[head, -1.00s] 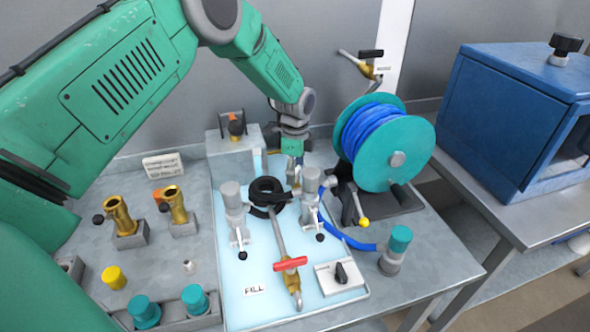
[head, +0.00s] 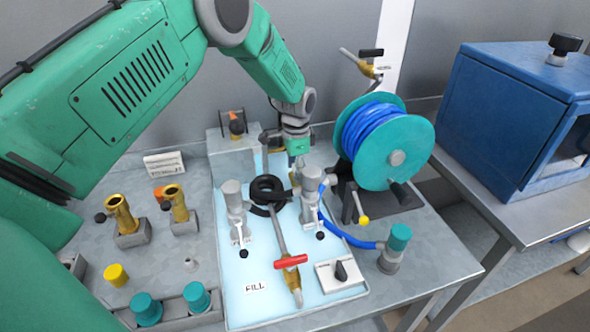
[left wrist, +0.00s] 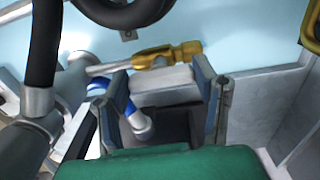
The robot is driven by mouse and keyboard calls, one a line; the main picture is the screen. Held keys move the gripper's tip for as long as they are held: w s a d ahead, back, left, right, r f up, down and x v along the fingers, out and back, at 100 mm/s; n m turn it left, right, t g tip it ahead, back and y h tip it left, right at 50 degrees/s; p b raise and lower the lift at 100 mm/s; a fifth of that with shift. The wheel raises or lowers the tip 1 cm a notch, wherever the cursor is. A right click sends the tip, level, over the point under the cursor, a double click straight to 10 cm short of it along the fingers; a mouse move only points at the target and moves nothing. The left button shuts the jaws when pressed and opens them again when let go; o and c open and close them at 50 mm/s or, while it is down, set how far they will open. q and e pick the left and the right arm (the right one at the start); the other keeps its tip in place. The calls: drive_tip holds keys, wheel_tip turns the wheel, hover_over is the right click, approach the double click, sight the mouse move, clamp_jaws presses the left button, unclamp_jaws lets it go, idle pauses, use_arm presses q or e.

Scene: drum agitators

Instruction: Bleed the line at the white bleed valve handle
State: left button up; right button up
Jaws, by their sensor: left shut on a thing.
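My left gripper (head: 296,168) reaches down at the back of the pale blue tray (head: 232,300), behind the black hose coil (head: 268,187). In the left wrist view its two fingers (left wrist: 155,100) stand apart with a pale bar (left wrist: 166,82) between them. I take this bar to be the white bleed valve handle; the gripper is shut on it, though its ends are partly hidden. A brass fitting (left wrist: 172,53) on a grey rod lies just beyond. In the head view the gripper and coil hide the handle. My right gripper is not in view.
A teal reel (head: 382,150) with blue hose stands close right of the gripper. Two grey upright valves (head: 234,205) flank the coil, and a red handle (head: 291,262) lies in front. Brass fittings (head: 120,213) stand left. A blue cabinet (head: 510,120) is far right.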

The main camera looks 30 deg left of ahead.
use_arm(q)
drive_tip(key=shift+w+d+r, duration=0.15)
drive_tip(key=shift+w, duration=0.1)
drive_tip(key=o, duration=1.2)
drive_tip(key=shift+w, duration=0.15)
drive_tip(key=shift+r, duration=0.3)
wheel_tip(320, 180, up, 11)
drive_tip(key=shift+d, duration=0.1)
drive_tip(key=shift+f, duration=0.1)
